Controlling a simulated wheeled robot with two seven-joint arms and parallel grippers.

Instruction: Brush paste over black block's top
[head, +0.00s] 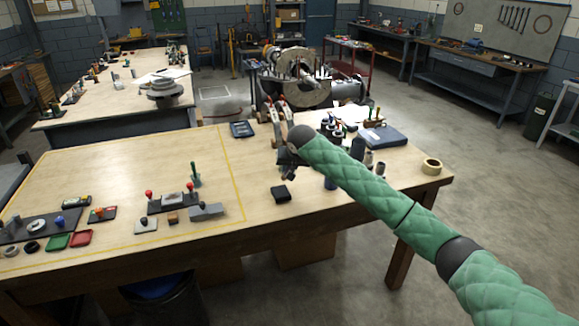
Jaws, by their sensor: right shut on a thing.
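A small black block (281,193) lies on the wooden table (250,222), right of the yellow line. My right gripper (287,166) is beyond and above it, at the end of the green padded arm that comes in from the right. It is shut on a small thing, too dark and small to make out. A gap shows between gripper and block. No paste can be made out on the block's top. My left gripper is not in view.
Left of the block are a grey block (206,212), an upright green-handled tool (196,176) and a red-knobbed fixture (172,199). A tape roll (431,167) lies at the right edge. Dark jars stand beside my arm. The table's middle left is clear.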

